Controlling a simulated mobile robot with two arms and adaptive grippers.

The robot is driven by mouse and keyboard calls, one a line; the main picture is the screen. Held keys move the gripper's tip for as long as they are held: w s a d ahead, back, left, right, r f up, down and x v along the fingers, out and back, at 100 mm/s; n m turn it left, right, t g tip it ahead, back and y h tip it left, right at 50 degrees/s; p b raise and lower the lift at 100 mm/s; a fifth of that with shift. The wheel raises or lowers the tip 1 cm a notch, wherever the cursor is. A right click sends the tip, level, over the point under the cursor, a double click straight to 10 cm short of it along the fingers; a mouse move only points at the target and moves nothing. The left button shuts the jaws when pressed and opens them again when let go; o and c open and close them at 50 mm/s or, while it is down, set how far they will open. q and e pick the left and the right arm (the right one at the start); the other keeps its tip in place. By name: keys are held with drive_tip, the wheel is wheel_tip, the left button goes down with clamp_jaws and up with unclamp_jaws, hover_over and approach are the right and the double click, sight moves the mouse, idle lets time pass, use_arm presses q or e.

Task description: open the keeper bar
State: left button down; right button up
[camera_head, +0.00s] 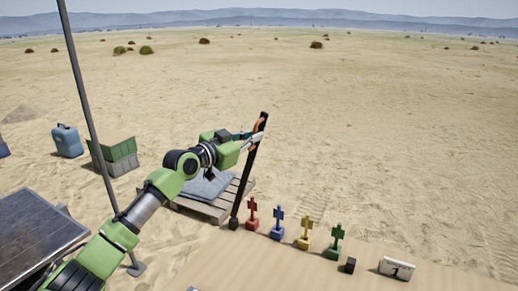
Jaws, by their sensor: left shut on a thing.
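The keeper bar looks to be the black bar (245,186) that stands tilted up from the far left edge of the tan table, its top leaning right. Its foot is a dark block (234,224) on the table edge. An orange part shows near its top. My left gripper (255,138) is at the upper part of the bar, shut on it. The fingers are small here and the exact grip is hard to make out. My right gripper is not in view.
On the table (300,271) stand red (252,216), blue (277,225), yellow (304,234) and green (334,244) figures, a black cube (350,265) and a number card (396,268). A pallet (214,209) lies behind the bar. A thin pole (88,110) rises at left.

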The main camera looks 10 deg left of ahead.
use_arm(q)
drive_tip(key=shift+w+a, duration=0.1)
drive_tip(key=shift+a, duration=0.25)
drive_tip(key=c, duration=2.5)
unclamp_jaws()
drive_tip(key=v, duration=1.2)
drive_tip(key=shift+d, duration=0.1)
